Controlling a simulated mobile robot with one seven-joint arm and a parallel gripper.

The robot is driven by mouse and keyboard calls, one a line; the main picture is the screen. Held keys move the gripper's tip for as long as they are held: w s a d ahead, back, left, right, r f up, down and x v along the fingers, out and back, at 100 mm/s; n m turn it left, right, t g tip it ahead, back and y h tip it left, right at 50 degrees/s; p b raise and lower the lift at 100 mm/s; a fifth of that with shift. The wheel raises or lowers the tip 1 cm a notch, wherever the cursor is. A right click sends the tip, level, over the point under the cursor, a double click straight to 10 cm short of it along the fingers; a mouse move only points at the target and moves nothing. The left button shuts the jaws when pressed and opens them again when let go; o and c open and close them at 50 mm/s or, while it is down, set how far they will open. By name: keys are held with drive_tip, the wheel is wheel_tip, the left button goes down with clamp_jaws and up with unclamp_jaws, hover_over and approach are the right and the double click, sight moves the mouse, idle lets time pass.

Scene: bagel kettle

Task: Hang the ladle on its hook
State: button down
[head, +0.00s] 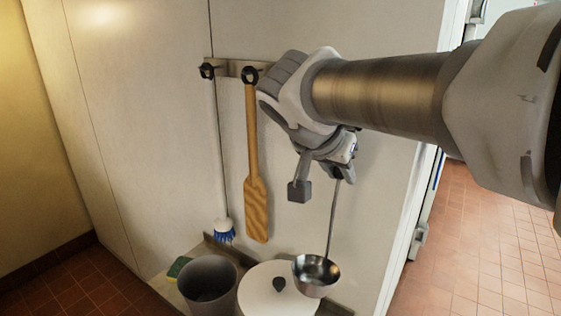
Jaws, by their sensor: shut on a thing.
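The ladle shows as a thin grey handle and a shiny steel bowl (316,274). It hangs below my gripper (341,168), bowl down, in front of the white wall. My gripper is shut on the upper end of the ladle's handle. My wrist and arm hide the right part of the hook rail (232,68). Two hooks show on the rail at the left, both occupied. No free hook can be seen from here.
A wooden paddle (256,190) and a blue-bristled brush (223,230) hang from the rail. Below stand a grey pot (209,283), a white lid with a dark knob (262,298) and a green sponge (179,267). A doorway opens at right.

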drive_tip(key=w+d, duration=0.1)
drive_tip(key=w, duration=0.1)
drive_tip(key=w+d+f, duration=0.1)
drive_tip(key=shift+w+d, duration=0.35)
drive_tip(key=shift+b, duration=0.3)
idle(0.7)
drive_tip(key=c, duration=0.6)
unclamp_jaws()
